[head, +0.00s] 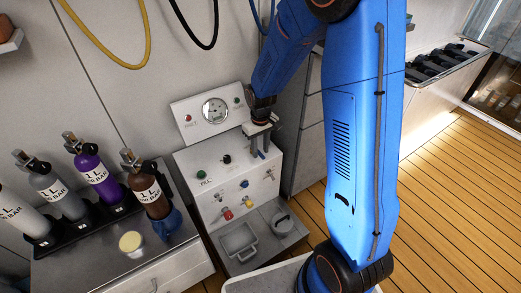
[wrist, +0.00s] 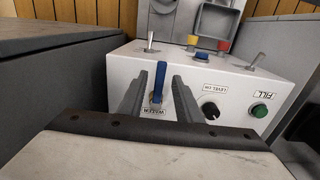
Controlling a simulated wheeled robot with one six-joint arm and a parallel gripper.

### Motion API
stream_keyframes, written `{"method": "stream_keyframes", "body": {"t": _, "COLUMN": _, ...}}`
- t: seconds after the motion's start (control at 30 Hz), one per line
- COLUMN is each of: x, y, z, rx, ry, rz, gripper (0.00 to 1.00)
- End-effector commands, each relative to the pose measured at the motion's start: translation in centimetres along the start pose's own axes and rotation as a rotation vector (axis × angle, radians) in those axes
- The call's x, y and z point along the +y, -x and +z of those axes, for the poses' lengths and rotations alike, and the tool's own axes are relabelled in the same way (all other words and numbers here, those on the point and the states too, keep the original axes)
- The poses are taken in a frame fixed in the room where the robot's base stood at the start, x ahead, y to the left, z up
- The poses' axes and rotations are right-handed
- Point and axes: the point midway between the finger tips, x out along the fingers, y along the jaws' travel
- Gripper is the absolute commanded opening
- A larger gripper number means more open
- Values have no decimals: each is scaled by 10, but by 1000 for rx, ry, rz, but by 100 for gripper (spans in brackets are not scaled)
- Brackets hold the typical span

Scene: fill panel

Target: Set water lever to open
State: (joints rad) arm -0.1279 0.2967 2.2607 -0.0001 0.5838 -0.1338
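The white fill panel (head: 215,158) stands in the middle of the head view. In the wrist view, the water lever (wrist: 159,78) is a blue handle on the panel's top face, beside an upside-down label that appears to read WATER. It points away from the camera, toward the panel's far edge. My gripper (wrist: 160,92) is open, with one grey finger on each side of the lever and a gap showing on both sides. In the head view my gripper (head: 260,141) is at the panel's upper right and partly hides the lever.
The panel also has a black knob (wrist: 211,110), a green button (wrist: 259,111), metal toggles (wrist: 151,42), and red and yellow knobs (head: 226,213). A pressure gauge (head: 215,110) is behind it. Several bottles, including a purple one (head: 95,172), stand on the left counter (head: 90,262).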

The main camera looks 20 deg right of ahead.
Motion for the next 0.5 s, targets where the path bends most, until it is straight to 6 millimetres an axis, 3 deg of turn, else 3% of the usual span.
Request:
{"method": "stream_keyframes", "body": {"t": 0.33, "x": 0, "y": -4, "z": 0, "rx": 0, "ry": 0, "rz": 0, "gripper": 31}}
{"method": "stream_keyframes", "body": {"t": 0.47, "x": 0, "y": -4, "z": 0, "rx": 0, "ry": 0, "rz": 0, "gripper": 3}}
{"method": "stream_keyframes", "body": {"t": 0.5, "x": 0, "y": -4, "z": 0, "rx": 0, "ry": 0, "rz": 0, "gripper": 0}}
